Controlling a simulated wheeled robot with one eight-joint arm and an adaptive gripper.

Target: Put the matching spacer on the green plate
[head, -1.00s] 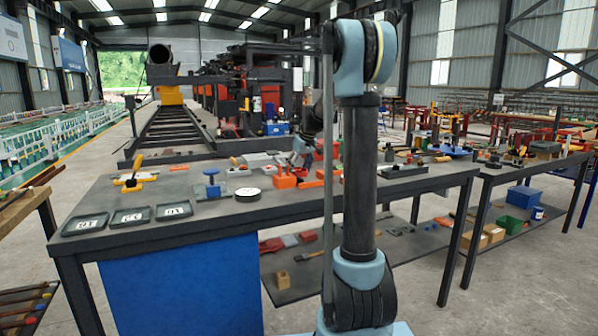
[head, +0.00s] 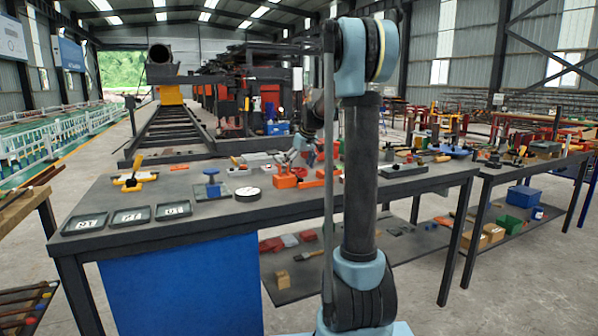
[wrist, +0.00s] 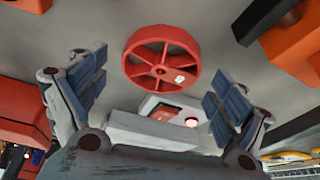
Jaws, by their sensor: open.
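In the head view my gripper (head: 298,152) is small, over the bench behind the orange blocks. I cannot clearly make out a green plate in either view.
In the wrist view, orange parts (wrist: 285,45) stand at the right and a pale box (wrist: 150,132) lies below the spacer.

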